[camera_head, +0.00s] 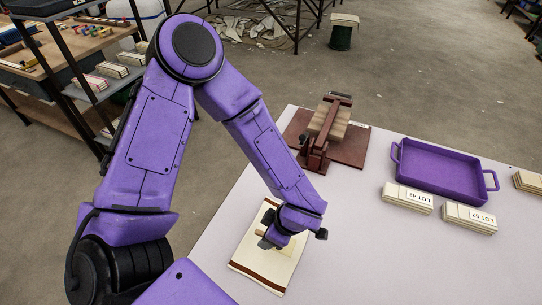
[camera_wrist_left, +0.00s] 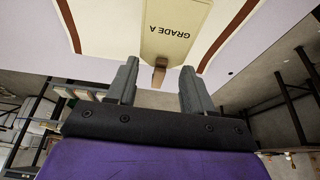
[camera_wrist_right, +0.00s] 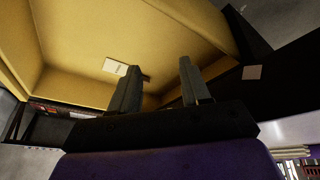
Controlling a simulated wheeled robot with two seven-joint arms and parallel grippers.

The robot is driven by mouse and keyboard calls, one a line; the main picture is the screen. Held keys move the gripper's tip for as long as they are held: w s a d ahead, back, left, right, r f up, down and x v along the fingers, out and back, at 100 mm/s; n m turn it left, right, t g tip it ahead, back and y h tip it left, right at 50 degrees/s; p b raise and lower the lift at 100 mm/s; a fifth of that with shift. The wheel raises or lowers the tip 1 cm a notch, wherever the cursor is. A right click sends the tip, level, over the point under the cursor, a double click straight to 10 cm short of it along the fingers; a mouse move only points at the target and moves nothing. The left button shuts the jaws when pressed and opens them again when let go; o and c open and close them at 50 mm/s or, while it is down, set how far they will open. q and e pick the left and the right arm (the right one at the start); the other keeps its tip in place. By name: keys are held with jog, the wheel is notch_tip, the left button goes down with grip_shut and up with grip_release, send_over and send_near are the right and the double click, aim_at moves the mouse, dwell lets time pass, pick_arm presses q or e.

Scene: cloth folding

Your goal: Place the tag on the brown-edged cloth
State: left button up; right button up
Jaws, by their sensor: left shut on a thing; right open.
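The cream cloth (camera_head: 247,252) with brown edges lies flat near the front of the pale table. The tan tag (camera_wrist_left: 178,35), marked GRADE A, lies over the cloth (camera_wrist_left: 110,22) in the left wrist view, with a small brown tab at its near end. My left gripper (camera_head: 270,243) is low over the cloth in the head view and hides part of the tag.
A purple tray (camera_head: 445,172), LOT-labelled stacks (camera_head: 407,198) and a dark red wooden fixture (camera_head: 325,135) stand farther back on the table (camera_head: 340,240). The right wrist faces a yellow bin (camera_wrist_right: 75,50) with a white label. The table right of the cloth is clear.

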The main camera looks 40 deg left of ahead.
pick_arm(q)
jog(key=shift+w+a+f, duration=0.25)
jog(key=shift+w+f, duration=0.05)
jog(key=shift+f, duration=0.2)
jog(key=shift+w+a+f, duration=0.2)
jog(key=shift+w+f, duration=0.05)
jog(key=shift+f, duration=0.2)
jog(key=f, duration=0.3)
jog(key=w+f, duration=0.1)
jog(key=shift+a+f, duration=0.15)
jog(key=shift+a, duration=0.15)
jog(key=shift+s, duration=0.15)
jog(key=shift+s+f, duration=0.1)
jog(key=shift+f, duration=0.15)
jog(key=o, duration=1)
jog(key=shift+s+d+f, duration=0.15)
jog(key=v, duration=1.3)
jog(key=shift+a, duration=0.35)
